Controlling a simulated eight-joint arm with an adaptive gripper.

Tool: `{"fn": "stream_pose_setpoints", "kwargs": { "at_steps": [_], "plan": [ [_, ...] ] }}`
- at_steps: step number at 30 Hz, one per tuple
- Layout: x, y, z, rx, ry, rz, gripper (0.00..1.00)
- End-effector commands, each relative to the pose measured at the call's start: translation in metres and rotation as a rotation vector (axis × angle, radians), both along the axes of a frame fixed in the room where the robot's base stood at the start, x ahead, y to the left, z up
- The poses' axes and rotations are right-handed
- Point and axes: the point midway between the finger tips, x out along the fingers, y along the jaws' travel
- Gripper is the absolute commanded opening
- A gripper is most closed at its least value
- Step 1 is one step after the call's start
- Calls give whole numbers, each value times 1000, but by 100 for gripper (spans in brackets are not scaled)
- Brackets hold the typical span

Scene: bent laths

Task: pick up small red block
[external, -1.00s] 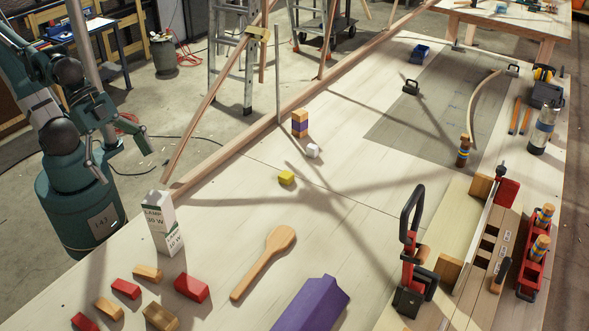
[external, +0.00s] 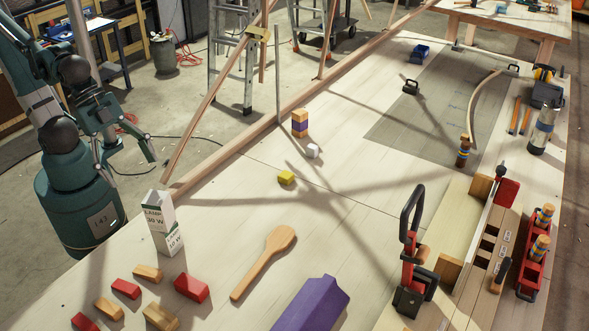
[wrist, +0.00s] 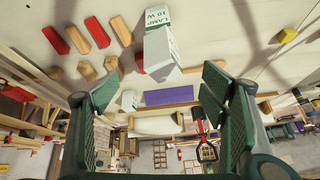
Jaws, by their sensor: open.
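Two smaller red blocks lie at the lower left of the table in the external view, one by the wooden blocks (external: 125,288) and one at the bottom edge (external: 85,322). A larger red block (external: 192,288) lies to their right. Red blocks (wrist: 97,32) also show at the upper left of the wrist view, and another red piece (wrist: 139,62) is partly hidden by a white lamp box. I cannot match each one between views. My gripper (external: 133,172) is open and empty, left of the lamp boxes and away from the blocks. Its fingers (wrist: 158,85) are spread in the wrist view.
White lamp boxes (external: 160,212) stand stacked between my gripper and the table's middle. Wooden blocks (external: 147,273) lie among the red ones. A wooden paddle (external: 265,262), a purple piece (external: 312,305) and a yellow block (external: 286,177) lie further right.

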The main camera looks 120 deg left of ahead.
Motion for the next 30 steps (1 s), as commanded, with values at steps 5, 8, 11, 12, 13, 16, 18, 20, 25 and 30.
{"fn": "stream_pose_setpoints", "kwargs": {
  "at_steps": [5, 8, 11, 12, 13, 16, 18, 20, 25, 30],
  "plan": [
    [20, -4, 3, 45, 39, -82, 72],
    [31, -6, 2, 68, 60, -128, 72],
    [41, -8, 2, 92, 80, -176, 72],
    [46, -9, 1, 100, 89, -195, 72],
    [48, -10, 0, 107, 96, -209, 72],
    [59, -12, -1, 128, 117, -257, 72],
    [67, -14, -3, 143, 132, -291, 72],
    [73, -16, -5, 155, 143, -320, 72],
    [91, -20, -11, 187, 179, -403, 72],
    [110, -24, -19, 218, 213, -488, 72]
  ]
}}
